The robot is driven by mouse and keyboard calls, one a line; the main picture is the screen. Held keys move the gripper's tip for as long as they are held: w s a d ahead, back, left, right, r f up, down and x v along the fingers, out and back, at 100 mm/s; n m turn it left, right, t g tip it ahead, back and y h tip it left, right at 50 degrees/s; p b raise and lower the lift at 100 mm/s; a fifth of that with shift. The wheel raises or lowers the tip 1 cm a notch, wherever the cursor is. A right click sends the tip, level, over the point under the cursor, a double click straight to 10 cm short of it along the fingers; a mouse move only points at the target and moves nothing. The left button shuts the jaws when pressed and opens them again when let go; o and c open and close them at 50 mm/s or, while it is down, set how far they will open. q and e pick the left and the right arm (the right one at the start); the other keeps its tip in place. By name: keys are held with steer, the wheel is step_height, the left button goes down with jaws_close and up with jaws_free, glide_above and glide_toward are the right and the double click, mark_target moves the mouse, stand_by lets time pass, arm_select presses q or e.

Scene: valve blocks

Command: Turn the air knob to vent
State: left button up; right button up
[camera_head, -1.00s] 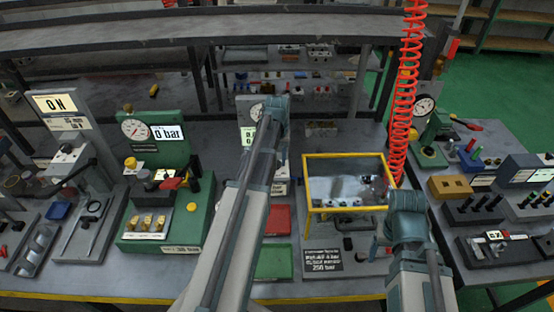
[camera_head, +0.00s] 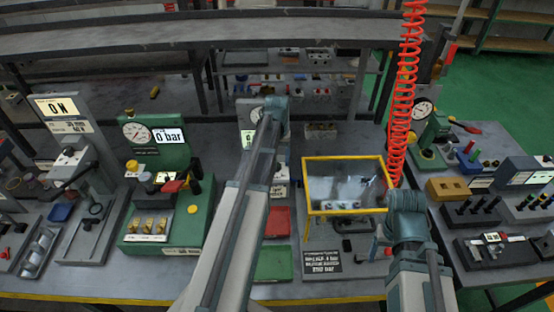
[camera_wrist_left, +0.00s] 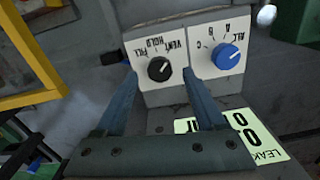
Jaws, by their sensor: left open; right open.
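The black air knob (camera_wrist_left: 159,69) sits on a white plate marked VENT, HOLD and FILL, upside down in the left wrist view. Its pale mark points to the upper right there. My left gripper (camera_wrist_left: 160,80) is open, with one finger to each side of the knob in that view; I cannot tell whether they touch it. In the head view my left arm hides the knob and most of that gripper. My right gripper (camera_head: 380,240) is open and empty at the right, in front of the yellow-framed box.
A blue knob (camera_wrist_left: 227,56) is on a plate right beside the black one. A pale LEAK display (camera_wrist_left: 240,130) lies beside the right finger. A yellow-framed clear box (camera_head: 345,185) and a hanging red coiled hose (camera_head: 402,100) stand near my arms. A green gauge block (camera_head: 155,210) stands at the left.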

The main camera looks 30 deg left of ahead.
mark_target(277, 165)
arm_select(q)
step_height(277, 165, up, 12)
steer(key=p, duration=1.1)
steer(key=shift+r+p, duration=0.25)
steer(key=shift+p, duration=0.1)
arm_select(e)
step_height(277, 165, up, 12)
steer(key=shift+r, duration=0.2)
